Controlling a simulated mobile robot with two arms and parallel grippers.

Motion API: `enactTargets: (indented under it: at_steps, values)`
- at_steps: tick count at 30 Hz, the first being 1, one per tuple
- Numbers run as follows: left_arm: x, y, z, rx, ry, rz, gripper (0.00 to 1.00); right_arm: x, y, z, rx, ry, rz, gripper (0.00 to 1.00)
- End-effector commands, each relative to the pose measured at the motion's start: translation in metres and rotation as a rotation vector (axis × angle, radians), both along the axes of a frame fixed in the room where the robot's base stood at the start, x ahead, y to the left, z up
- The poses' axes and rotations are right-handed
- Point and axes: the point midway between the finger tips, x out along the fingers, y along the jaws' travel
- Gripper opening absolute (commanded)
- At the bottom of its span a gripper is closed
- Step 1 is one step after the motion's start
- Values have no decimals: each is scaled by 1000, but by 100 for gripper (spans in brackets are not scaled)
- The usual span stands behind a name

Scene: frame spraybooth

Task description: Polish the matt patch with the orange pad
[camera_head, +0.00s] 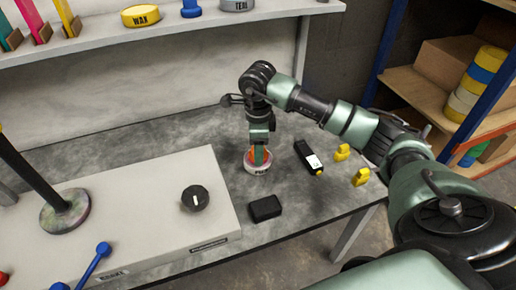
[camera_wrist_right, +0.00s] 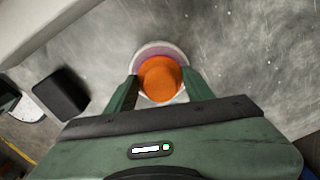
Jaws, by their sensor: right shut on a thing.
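My right gripper (camera_head: 261,150) points down at the bench, shut on the orange pad (camera_wrist_right: 160,80). The pad is round and sits between the two fingers in the right wrist view. In the head view only a little orange shows between the fingers. Directly below the pad is a round, pale tin (camera_head: 257,168) with partly readable dark lettering; its rim (camera_wrist_right: 146,49) shows around the pad in the wrist view. I cannot tell whether the pad touches the tin's contents. I cannot make out the matt patch. My left gripper is not in view.
A black block (camera_head: 265,208) lies in front of the tin. A black device with a white label (camera_head: 308,158) and two yellow pieces (camera_head: 342,152) lie to the right. A pale box with a black knob (camera_head: 195,198) fills the left. A shelf with a WAX tin (camera_head: 141,16) hangs behind.

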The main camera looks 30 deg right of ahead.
Motion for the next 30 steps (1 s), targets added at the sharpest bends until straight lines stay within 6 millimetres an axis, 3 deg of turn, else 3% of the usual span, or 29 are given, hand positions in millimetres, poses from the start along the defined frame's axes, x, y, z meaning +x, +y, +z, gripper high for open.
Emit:
enactTargets:
  at_steps: [15, 20, 30]
  values:
    - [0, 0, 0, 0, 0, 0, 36, -1, 0, -2, -1, 3, 0, 20]
    - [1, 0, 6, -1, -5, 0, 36, 0, 0, 7, 0, 2, 0, 20]
    - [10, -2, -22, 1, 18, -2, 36, 0, 0, 28, -1, 1, 0, 20]
